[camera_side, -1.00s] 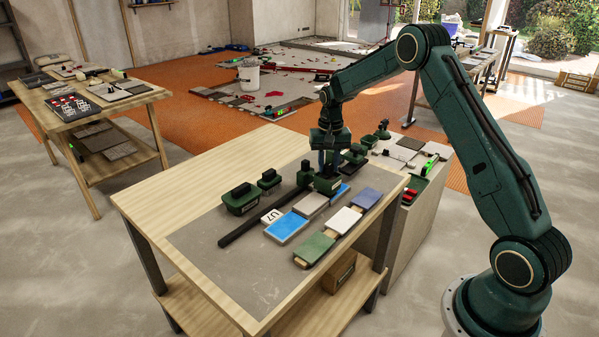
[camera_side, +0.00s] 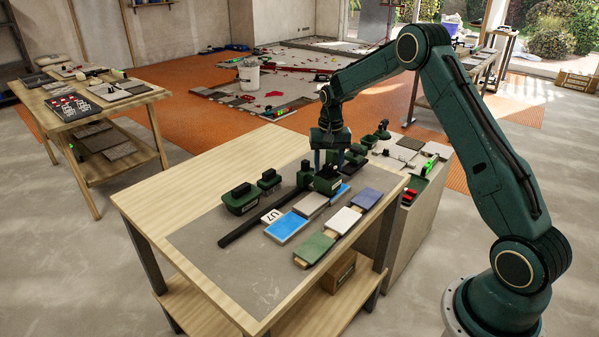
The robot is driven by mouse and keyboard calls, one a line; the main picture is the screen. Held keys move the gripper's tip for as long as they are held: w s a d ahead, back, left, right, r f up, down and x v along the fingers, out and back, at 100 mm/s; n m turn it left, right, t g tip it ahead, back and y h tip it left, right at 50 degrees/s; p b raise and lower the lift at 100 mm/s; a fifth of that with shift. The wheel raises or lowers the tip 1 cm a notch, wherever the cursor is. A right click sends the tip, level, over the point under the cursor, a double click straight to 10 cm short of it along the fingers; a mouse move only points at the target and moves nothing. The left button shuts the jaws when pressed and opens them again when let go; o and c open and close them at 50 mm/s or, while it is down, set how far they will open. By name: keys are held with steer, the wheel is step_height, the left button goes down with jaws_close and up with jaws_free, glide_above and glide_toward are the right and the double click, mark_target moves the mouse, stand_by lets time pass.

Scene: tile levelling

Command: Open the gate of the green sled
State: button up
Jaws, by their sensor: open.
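A dark green sled (camera_side: 328,182) with a pale label on its front stands at the far end of the tile row on the table. Its gate is too small to make out clearly. My gripper (camera_side: 328,163) is pointing down just above the sled, with its two bluish fingers apart and nothing seen between them. I cannot tell whether a fingertip touches the sled. A smaller green block with a knob (camera_side: 305,174) stands just left of the sled, by the end of a black bar (camera_side: 254,218).
A blue tile (camera_side: 287,228), a grey tile (camera_side: 312,205) and a green tile (camera_side: 314,248) lie in front. The table's left part (camera_side: 170,200) is clear.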

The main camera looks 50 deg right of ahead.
mark_target(328, 166)
step_height(328, 166, up, 14)
stand_by(0.7)
steer(key=s+a+r+n+t, duration=0.3)
steer(key=s+a+r+n, duration=0.1)
steer(key=s+a+r, duration=0.85)
steer(key=s+a+f+n+t, duration=0.1)
steer(key=s+a, duration=0.3)
steer(key=s, duration=0.6)
steer(key=s+a+f+n+t, duration=0.1)
steer(key=s+a+f+n, duration=0.3)
steer(key=s, duration=0.6)
steer(key=shift+a+t, duration=0.15)
steer(key=shift+t, duration=0.15)
